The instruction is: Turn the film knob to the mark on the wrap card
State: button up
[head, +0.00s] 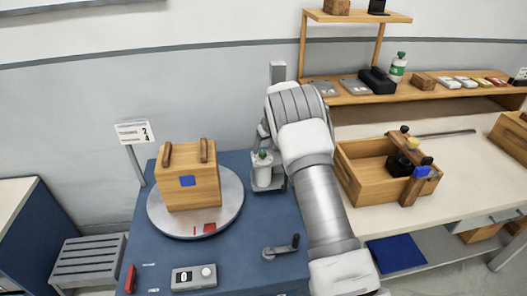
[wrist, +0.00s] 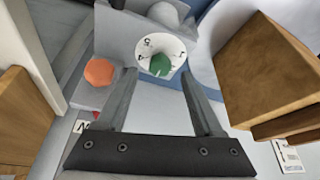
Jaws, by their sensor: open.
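The film knob (wrist: 160,65) is small and green. It sits on a white numbered dial (wrist: 150,48) on a grey fitting. It also shows in the head view (head: 262,154), on top of a white and grey unit at the table's back right. My gripper (wrist: 158,75) is open, with one finger on either side of the knob in the wrist view. I cannot tell whether the fingers touch it. The dial's numerals are only partly readable. The wrap card (head: 134,132) stands on a post at the back left, with a 2 and a 4 at its right side.
A wooden box (head: 188,180) with two handles stands on the round turntable (head: 160,217), left of the knob. An orange octagonal button (wrist: 99,72) is beside the dial. A crank (head: 281,249) and a control box (head: 194,277) are in front. A wooden crate (head: 357,190) is right.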

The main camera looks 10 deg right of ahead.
aim_at(263, 155)
jog(key=shift+x, duration=1.4)
grip_shut()
